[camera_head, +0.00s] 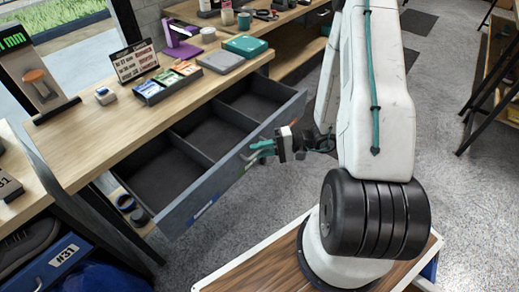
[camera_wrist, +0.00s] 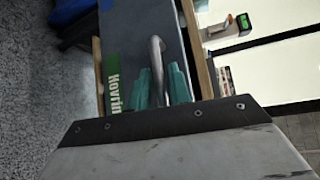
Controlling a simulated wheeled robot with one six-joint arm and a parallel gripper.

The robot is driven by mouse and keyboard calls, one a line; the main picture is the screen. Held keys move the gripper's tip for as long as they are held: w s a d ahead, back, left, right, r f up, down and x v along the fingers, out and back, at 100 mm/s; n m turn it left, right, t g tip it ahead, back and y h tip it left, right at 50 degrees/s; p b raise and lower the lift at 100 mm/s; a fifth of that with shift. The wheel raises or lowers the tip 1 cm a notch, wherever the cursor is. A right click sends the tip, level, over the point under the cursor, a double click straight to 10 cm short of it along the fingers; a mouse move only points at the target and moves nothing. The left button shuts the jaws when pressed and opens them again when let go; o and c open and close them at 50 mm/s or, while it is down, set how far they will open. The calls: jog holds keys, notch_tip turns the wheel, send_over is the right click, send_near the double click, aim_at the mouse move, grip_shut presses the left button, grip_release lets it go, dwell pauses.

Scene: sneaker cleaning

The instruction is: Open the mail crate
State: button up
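A grey drawer (camera_head: 240,165) under the wooden workbench is pulled well out. Its three compartments look empty. I take it as the mail crate; no label in view says so. In the wrist view its front (camera_wrist: 140,25) carries a green label and a metal bar handle (camera_wrist: 156,55). My gripper (camera_head: 262,148) is at the drawer's front, on the right. In the wrist view the teal fingers (camera_wrist: 160,88) stand on either side of the handle and appear closed on it. The exact contact is partly hidden.
The workbench (camera_head: 95,140) bears a sign, a box of packets, a grey case, a teal box and a purple stand. Grey floor (camera_head: 245,225) is clear in front of the drawer.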

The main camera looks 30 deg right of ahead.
jog(key=v, duration=0.7)
jog(key=shift+s+d, duration=0.15)
jog(key=shift+d, duration=0.15)
jog(key=shift+r, duration=0.1)
jog(key=s+a+r+n+g+h, duration=0.2)
jog(key=s+a+r+h, duration=0.2)
jog(key=r, duration=0.6)
jog(key=s+a+r+n+g+h, duration=0.2)
jog(key=s+a+r+h, duration=0.2)
jog(key=r, duration=0.7)
jog(key=s+a+r+n+g+h, duration=0.1)
jog(key=s+a+r+n+h, duration=0.2)
jog(key=s+r+h, duration=0.3)
notch_tip(320, 180, up, 4)
jog(key=shift+s+a+r+g+h, duration=0.3)
jog(key=shift+s+a+g, duration=0.1)
jog(key=shift+s, duration=0.3)
